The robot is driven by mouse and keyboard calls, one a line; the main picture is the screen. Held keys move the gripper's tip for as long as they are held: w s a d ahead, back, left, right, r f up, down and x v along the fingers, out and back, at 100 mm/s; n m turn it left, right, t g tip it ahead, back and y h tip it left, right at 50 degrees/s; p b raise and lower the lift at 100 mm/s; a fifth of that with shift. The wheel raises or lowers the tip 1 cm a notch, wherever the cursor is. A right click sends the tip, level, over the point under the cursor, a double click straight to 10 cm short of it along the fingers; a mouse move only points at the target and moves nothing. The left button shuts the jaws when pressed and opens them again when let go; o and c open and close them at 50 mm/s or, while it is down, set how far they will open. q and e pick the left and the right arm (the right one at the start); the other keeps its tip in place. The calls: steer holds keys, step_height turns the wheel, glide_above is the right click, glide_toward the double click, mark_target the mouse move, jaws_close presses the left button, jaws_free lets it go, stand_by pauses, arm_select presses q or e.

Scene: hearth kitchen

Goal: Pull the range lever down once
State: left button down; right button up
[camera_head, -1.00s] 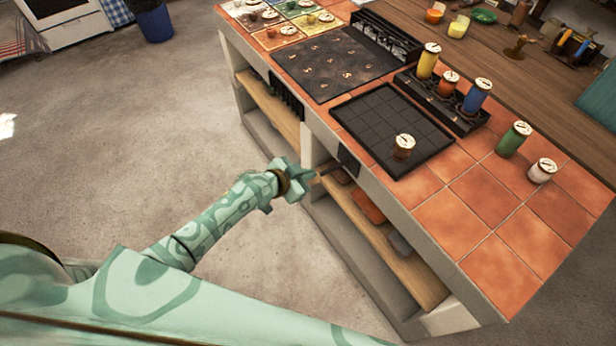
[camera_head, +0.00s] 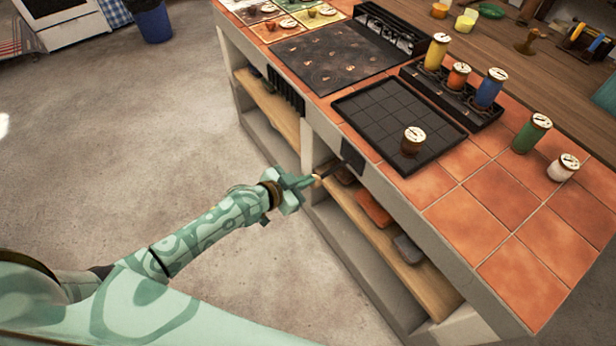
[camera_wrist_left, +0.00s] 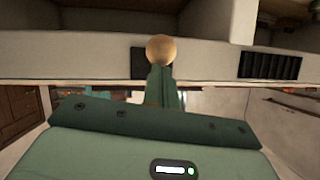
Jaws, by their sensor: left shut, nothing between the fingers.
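The range lever (camera_head: 327,171) is a short dark bar with a pale round knob. It sticks out from a dark plate (camera_head: 352,156) on the front of the tiled counter. In the left wrist view the knob (camera_wrist_left: 160,48) is a tan ball just beyond the fingertips, with the dark plate (camera_wrist_left: 138,63) beside it. My left gripper (camera_head: 309,182) is shut and empty, its tips at the knob. It also shows in the left wrist view (camera_wrist_left: 162,72). I cannot tell whether the tips touch the knob. The fingers hide part of the bar. My right gripper is not in view.
The tiled counter (camera_head: 505,195) carries a black gridded tray (camera_head: 385,115), a dark cooktop (camera_head: 325,60) and several lidded jars. An open shelf (camera_head: 425,285) with blocks lies below the lever. Bare floor (camera_head: 150,130) is clear left of the counter.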

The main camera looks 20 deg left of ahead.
arm_select(q)
step_height(320, 180, down, 5)
steer(key=b, duration=0.3)
steer(key=shift+f, duration=0.1)
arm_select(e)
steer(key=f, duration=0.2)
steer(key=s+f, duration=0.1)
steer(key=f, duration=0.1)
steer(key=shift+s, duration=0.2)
arm_select(q)
steer(key=shift+s, duration=0.1)
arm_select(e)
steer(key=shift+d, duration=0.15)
arm_select(q)
steer(key=s+f+p+v, duration=0.1)
steer(key=p+v, duration=0.4)
steer(key=v, duration=0.7)
steer(key=shift+s+a, duration=0.25)
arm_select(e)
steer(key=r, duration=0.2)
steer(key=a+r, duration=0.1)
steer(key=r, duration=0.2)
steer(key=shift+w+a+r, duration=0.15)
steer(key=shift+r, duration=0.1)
